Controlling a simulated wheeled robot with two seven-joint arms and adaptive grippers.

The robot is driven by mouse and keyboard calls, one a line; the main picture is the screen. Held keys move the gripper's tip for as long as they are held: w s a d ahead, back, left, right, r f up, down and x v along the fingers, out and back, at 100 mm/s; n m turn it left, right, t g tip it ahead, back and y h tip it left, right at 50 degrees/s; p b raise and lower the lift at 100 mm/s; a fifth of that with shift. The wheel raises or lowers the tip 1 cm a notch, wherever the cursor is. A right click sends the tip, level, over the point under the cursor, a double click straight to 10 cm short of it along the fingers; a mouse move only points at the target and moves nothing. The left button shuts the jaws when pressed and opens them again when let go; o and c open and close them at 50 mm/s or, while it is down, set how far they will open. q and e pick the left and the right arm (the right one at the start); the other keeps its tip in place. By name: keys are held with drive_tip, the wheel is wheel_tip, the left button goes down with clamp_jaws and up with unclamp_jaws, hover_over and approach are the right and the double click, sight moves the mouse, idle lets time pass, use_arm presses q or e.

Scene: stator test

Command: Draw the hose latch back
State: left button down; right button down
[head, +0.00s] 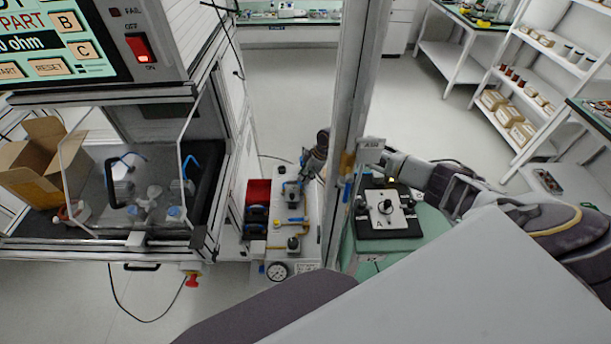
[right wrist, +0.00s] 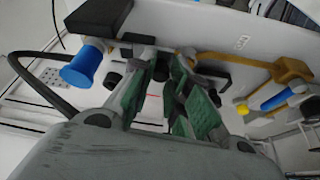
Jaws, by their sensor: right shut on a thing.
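My right arm reaches in from the right, behind the upright post. My right gripper (head: 311,166) is at the far end of the narrow pneumatic panel (head: 312,240). In the right wrist view, the green-padded fingers of the gripper (right wrist: 167,78) are close together on a small dark part, which looks like the hose latch (right wrist: 160,70). The fingers hide most of it. I cannot tell how far the latch is drawn. My left gripper is not in view.
The panel carries yellow pipes, valves and a round gauge (head: 277,270). A post (head: 352,120) stands close beside my right arm. In the wrist view, a blue fitting (right wrist: 82,68) with a dark hose (right wrist: 35,88) is on the left, and another blue fitting (right wrist: 277,100) on the right.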

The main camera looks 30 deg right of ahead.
drive_tip(key=c, duration=1.6)
unclamp_jaws()
drive_tip(key=shift+s, duration=0.1)
drive_tip(key=shift+v, duration=5.95)
drive_tip(key=shift+s+d, duration=0.1)
